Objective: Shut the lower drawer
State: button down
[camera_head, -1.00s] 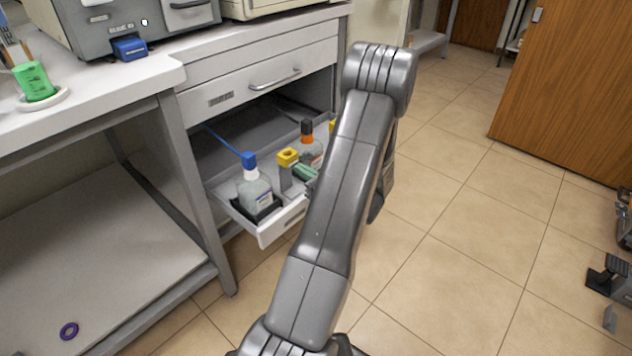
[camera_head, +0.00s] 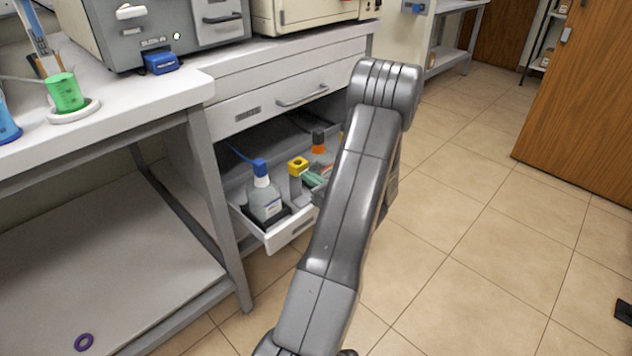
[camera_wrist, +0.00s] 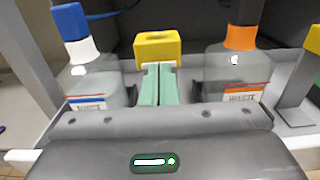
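The lower drawer (camera_head: 290,236) sticks out under the closed upper drawer (camera_head: 285,103) of the grey cabinet. In it stand a blue-capped bottle (camera_head: 264,200), an orange-capped bottle (camera_head: 320,160) and a yellow-topped grey holder (camera_head: 298,172). My gripper (camera_wrist: 158,85) has green fingers side by side, closed with nothing seen between them. They are over the drawer, in front of the yellow-topped holder, with a bottle on either side in the wrist view. My arm hides the drawer's right part in the head view. I cannot tell whether my gripper touches the drawer front.
The worktop (camera_head: 150,95) above carries a grey machine (camera_head: 150,30) and a green cylinder (camera_head: 66,92). A cabinet leg (camera_head: 220,215) stands just left of the drawer. A purple ring (camera_head: 84,342) lies on the low shelf.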

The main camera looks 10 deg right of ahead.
aim_at(295, 169)
jog(key=b+x, duration=0.1)
jog(key=x, duration=1.9)
jog(key=shift+w+a+r, duration=0.2)
jog(key=shift+w+a, duration=0.1)
jog(key=shift+r, duration=0.1)
jog(key=v, duration=0.4)
jog(key=p+v, duration=0.1)
jog(key=v, duration=0.4)
jog(key=p+v, duration=0.1)
jog(key=v, duration=0.4)
jog(key=shift+s+d+f, duration=0.15)
jog(key=shift+d+f, duration=0.05)
jog(key=shift+f, duration=0.15)
